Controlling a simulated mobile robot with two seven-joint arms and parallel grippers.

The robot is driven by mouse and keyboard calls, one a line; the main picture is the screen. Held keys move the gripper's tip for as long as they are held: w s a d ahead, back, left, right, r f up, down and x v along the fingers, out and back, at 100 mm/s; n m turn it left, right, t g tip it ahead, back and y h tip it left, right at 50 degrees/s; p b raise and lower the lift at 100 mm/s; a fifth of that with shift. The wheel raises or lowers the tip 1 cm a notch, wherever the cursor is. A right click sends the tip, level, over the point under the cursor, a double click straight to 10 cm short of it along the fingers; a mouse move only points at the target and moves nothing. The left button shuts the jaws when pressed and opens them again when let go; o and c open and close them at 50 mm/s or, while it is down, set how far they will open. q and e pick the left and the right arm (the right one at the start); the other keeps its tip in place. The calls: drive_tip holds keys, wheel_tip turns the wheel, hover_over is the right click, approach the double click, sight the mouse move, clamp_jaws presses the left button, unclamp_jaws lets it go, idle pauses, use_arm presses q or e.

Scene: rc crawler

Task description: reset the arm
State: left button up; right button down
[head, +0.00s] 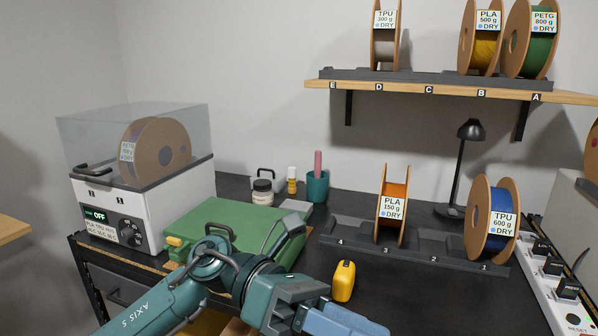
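My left arm, teal and marked "AXIS 5", comes in from the bottom left and reaches over the front of the black bench. Its gripper (345,320) is at the bottom edge, with light blue finger parts partly cut off by the frame. I cannot tell if its fingers are open or shut, or whether they hold anything. It is in front of a small yellow object (344,281) on the bench and appears apart from it. My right arm and gripper are not in view.
A green case (225,228) lies beyond my arm. A dryer box (120,225) with a spool stands left. A bench rack (345,232) holds two spools. A lamp (460,170) and white switch panel (562,285) are right. A wall shelf (420,88) carries several spools.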

use_arm(q)
drive_tip(key=w+a+f+m+t+p, duration=0.1)
drive_tip(key=w+a+f+m+t, duration=0.25)
drive_tip(key=m+t, duration=0.7)
drive_tip(key=w+a+f+m+t+p, duration=0.1)
drive_tip(key=w+a+f+m+t, duration=0.2)
drive_tip(key=m+t, duration=0.75)
drive_tip(key=w+a+f+m+t+p, duration=0.1)
drive_tip(key=w+a+f+m+t, duration=0.3)
drive_tip(key=m, duration=1)
drive_tip(key=s+a+f+n+g+y, duration=0.1)
drive_tip(key=s+a+f+n+y, duration=0.2)
drive_tip(key=f, duration=0.4)
drive_tip(key=s+a+f+n+g+y+p, duration=0.1)
drive_tip(key=s+a+f+n+g+y, duration=0.1)
drive_tip(key=s+a+f+n+y, duration=0.1)
drive_tip(key=s+a+f+n+g+y+p, duration=0.1)
drive_tip(key=s+f+n+y, duration=0.4)
drive_tip(key=f, duration=0.7)
drive_tip(key=s+a+n+g, duration=0.1)
drive_tip(key=s+a+n, duration=0.1)
drive_tip(key=shift+a+y, duration=0.3)
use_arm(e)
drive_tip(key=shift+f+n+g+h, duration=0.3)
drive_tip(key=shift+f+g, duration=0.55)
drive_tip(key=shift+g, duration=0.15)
